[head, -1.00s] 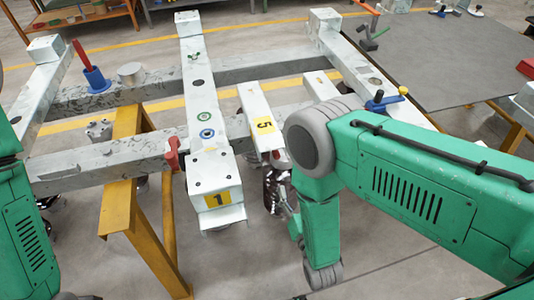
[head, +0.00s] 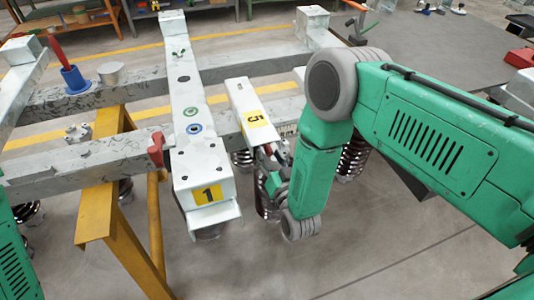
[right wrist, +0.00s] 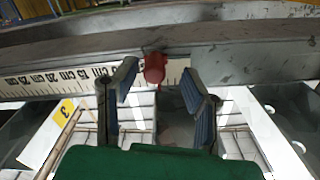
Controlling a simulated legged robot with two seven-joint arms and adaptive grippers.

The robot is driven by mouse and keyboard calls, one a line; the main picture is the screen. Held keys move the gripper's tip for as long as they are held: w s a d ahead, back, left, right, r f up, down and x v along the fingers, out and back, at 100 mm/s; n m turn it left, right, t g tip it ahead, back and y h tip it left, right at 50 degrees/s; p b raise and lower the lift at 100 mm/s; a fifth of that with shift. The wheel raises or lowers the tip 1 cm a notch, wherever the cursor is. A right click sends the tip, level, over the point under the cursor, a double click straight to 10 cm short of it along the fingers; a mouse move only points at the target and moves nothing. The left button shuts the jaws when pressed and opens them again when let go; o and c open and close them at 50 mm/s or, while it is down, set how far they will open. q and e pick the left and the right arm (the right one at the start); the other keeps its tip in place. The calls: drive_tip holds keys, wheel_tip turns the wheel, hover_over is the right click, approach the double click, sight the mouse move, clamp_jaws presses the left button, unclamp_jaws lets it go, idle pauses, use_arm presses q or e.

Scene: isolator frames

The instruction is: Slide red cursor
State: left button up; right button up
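The red cursor (right wrist: 154,68) sits on a printed centimetre scale (right wrist: 100,78) along a grey metal beam in the right wrist view. My right gripper (right wrist: 159,72) is open, its two blue-padded fingers reaching toward the beam. The cursor shows between the fingertips, nearer the left one, with a gap to the right one. I cannot tell whether the left finger touches it. In the head view my right gripper (head: 270,163) is beside the end of the beam marked 5, partly hidden by my green arm. The cursor cannot be made out clearly there. My left gripper is out of view.
A red clamp-like piece (head: 156,150) sits left of beam 1. A yellow trestle (head: 100,205) supports the frame. A dark table (head: 440,60) stands at the right. Metal springs hang below.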

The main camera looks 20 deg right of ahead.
drive_tip(key=shift+w+d, duration=0.1)
drive_tip(key=shift+w, duration=0.8)
drive_tip(key=shift+w+d+f, duration=0.1)
drive_tip(key=shift+w+d, duration=0.1)
drive_tip(key=shift+d, duration=0.15)
drive_tip(key=c, duration=0.6)
drive_tip(key=shift+a, duration=0.25)
clamp_jaws()
drive_tip(key=shift+d, duration=1)
drive_tip(key=o, duration=0.6)
unclamp_jaws()
drive_tip(key=s, duration=1.2)
